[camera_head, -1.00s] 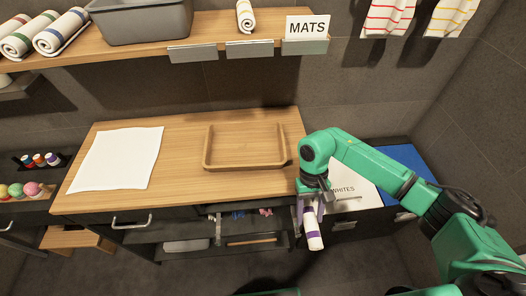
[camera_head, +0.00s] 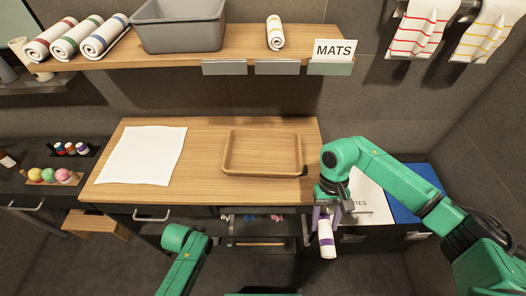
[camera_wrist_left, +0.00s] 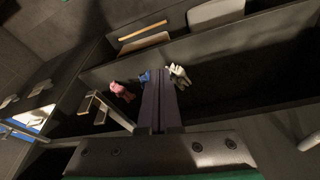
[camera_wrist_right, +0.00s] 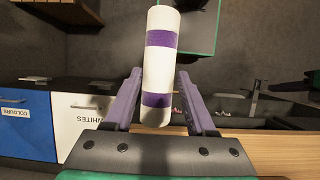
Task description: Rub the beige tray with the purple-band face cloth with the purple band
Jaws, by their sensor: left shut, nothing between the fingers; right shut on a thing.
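The purple-band face cloth is a white roll with purple bands (camera_head: 327,244), hanging below my right gripper (camera_head: 327,212) in front of the counter's right end. In the right wrist view the cloth (camera_wrist_right: 160,68) stands between the purple fingers, and my right gripper (camera_wrist_right: 158,100) is shut on it. The beige tray (camera_head: 262,153) lies empty on the wooden counter, left of and behind the right gripper, apart from the cloth. In the left wrist view my left gripper (camera_wrist_left: 160,105) is shut and empty, with its fingertips toward an open drawer. The head view shows only my left arm's green link.
A white mat (camera_head: 142,155) lies on the counter's left part. A shelf above holds a grey bin (camera_head: 180,28), rolled towels and a MATS sign (camera_head: 335,49). White and blue (camera_head: 412,190) bins stand right of the counter. The drawer below holds small pink and blue items.

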